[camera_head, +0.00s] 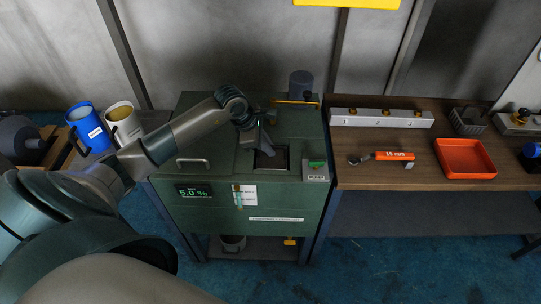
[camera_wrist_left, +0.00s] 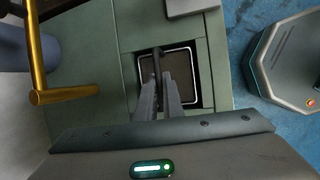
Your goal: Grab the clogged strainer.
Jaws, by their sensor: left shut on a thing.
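The strainer (camera_wrist_left: 181,68) is a square, brownish-grey mesh panel with a pale rim. It sits in a dark square opening in the top of the green machine (camera_head: 215,140). In the head view the strainer shows only as a dark patch in the opening (camera_head: 273,160). My left gripper (camera_wrist_left: 164,90) reaches down over the opening, its fingers shut on the strainer's thin dark upright handle (camera_wrist_left: 157,62). The fingers hide part of the mesh. In the head view my left gripper (camera_head: 264,148) is at the opening's left edge. My right gripper is not in view.
A yellow lever (camera_wrist_left: 38,85) stands near the opening. A small box with a green button (camera_head: 316,168) is right of it. The wooden bench (camera_head: 360,170) holds an orange tray (camera_head: 466,158) and an orange-handled tool (camera_head: 394,156). Blue (camera_head: 89,128) and white (camera_head: 124,125) jugs stand left.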

